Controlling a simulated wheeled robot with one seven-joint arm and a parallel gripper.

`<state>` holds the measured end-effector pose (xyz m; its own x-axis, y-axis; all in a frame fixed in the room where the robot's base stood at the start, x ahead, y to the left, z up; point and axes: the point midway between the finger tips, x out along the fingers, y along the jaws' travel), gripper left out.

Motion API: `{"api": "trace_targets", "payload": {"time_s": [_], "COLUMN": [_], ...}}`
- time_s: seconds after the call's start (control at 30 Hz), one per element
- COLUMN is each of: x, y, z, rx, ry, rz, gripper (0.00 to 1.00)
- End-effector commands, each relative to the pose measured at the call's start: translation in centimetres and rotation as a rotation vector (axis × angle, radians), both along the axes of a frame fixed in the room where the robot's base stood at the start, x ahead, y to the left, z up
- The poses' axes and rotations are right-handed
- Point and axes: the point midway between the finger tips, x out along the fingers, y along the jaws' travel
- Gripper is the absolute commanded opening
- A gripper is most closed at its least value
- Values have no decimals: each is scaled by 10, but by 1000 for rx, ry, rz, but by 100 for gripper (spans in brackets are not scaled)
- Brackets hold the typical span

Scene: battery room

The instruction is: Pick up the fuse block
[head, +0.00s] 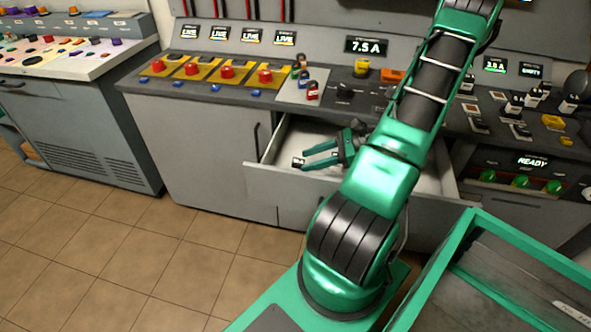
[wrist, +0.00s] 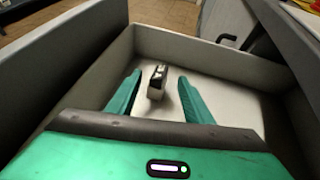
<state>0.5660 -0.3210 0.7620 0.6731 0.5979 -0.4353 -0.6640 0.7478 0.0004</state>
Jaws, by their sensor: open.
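The fuse block (wrist: 156,82) is a small block with a black and white top and a pale front. It stands in the open drawer (wrist: 240,65), on the white drawer floor. In the head view the block (head: 298,162) shows small at the tips of my gripper (head: 305,158). My gripper is open, its two green fingers pointing into the drawer. In the wrist view my gripper (wrist: 160,76) has one finger on each side of the block, with gaps showing on both sides. I cannot tell how far the fingertips are above the drawer floor.
The drawer walls stand close around my gripper. Above the drawer is a console with red buttons (head: 227,71) and small padlock-like pieces (head: 312,90). A green-rimmed bin (head: 440,262) is at the lower right. Tiled floor (head: 140,250) lies open at the left.

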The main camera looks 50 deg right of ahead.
Motion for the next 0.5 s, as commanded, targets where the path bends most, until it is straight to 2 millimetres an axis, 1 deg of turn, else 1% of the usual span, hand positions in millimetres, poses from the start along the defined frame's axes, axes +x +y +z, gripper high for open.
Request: {"api": "trace_targets", "payload": {"time_s": [0.3, 0.5], "x": [28, 34], "y": [23, 27], "z": [-20, -23], "rx": [2, 0], "ry": [0, 0], "rz": [3, 1], "gripper": [46, 46]}}
